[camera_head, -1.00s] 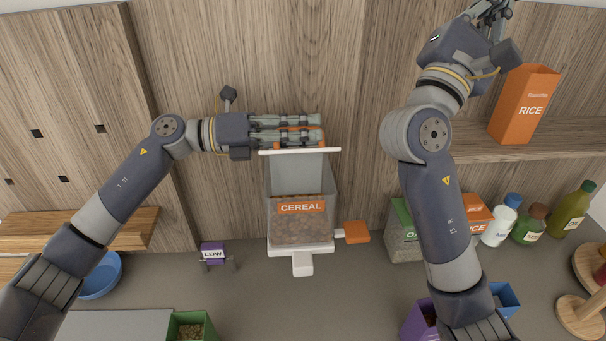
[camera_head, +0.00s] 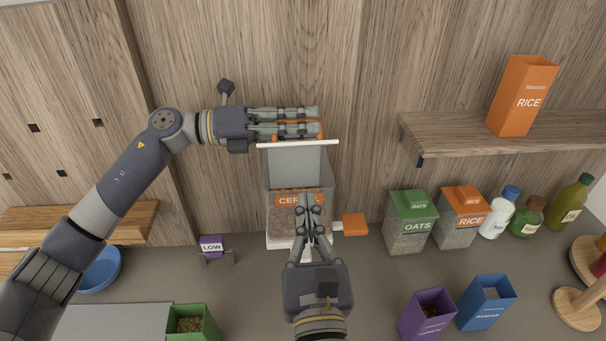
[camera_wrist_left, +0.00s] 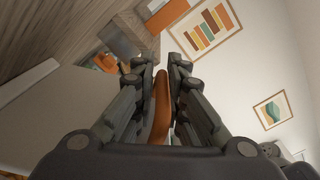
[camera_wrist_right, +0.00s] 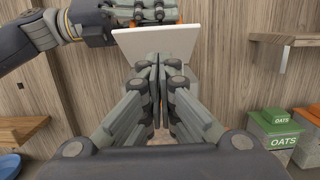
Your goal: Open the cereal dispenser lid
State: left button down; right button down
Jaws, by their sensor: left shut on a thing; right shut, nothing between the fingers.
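The clear cereal dispenser (camera_head: 297,180) stands on the counter against the wood wall, its orange CEREAL label partly covered by my right gripper. Its white lid (camera_head: 297,144) shows as an edge at the top and as a tilted panel in the right wrist view (camera_wrist_right: 157,42). My left gripper (camera_head: 318,122) is shut on the lid's orange handle, which fills its fingers in the left wrist view (camera_wrist_left: 162,100). My right gripper (camera_head: 309,198) is shut and empty, in front of the dispenser; I cannot tell whether it touches it.
An orange lever (camera_head: 355,224) sticks out right of the dispenser. A purple LOW sign (camera_head: 212,247) stands to its left. Oats (camera_head: 410,222) and rice (camera_head: 462,217) containers stand at right under a shelf (camera_head: 450,135). Purple (camera_head: 428,314) and blue (camera_head: 486,302) boxes are front right.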

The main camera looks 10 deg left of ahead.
pick_arm(q)
jog(key=shift+s+d, duration=0.1)
pick_arm(e)
jog(key=x, duration=1)
jog(key=shift+s, duration=0.1)
